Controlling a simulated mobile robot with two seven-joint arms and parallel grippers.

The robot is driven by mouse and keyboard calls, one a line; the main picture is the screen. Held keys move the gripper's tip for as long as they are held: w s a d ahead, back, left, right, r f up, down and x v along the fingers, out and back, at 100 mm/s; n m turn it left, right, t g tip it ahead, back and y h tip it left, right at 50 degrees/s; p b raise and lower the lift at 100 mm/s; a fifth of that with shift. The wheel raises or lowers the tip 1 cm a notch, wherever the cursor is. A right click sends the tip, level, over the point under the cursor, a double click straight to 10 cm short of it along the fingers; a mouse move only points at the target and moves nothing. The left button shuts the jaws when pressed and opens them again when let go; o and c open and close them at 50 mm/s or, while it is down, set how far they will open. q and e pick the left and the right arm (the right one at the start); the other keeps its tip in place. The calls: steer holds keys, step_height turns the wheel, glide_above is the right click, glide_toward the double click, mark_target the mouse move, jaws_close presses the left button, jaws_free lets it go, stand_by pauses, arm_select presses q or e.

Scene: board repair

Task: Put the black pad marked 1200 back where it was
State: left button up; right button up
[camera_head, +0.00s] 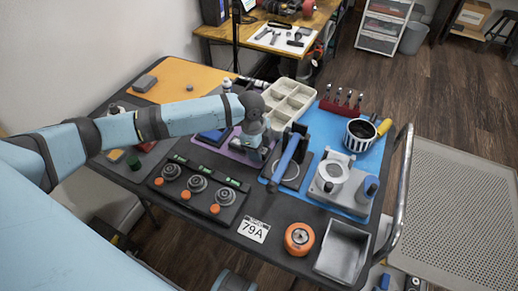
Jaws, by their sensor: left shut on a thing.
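My left gripper (258,150) is over the middle of the table, above the purple mat (215,146). It is shut on a small dark thing, mostly hidden by the fingers, which looks like the black pad (260,156). I cannot read a 1200 mark on it. A dark grey block (145,83) lies on the orange mat (185,76) at the far left. My right gripper is out of view.
Close to the gripper's right stands a black and blue lever tool (286,158). A cream divided tray (290,98) is behind. A three-knob panel (198,188), orange roll (299,238) and grey bin (343,252) are in front. The orange mat has free room.

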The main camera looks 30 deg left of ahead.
arm_select(q)
steer(key=o, duration=0.9)
steer(key=shift+f, duration=0.15)
step_height(320, 180, up, 12)
steer(key=a+p, duration=0.2)
steer(key=shift+s+d, duration=0.1)
steer(key=shift+s, duration=0.05)
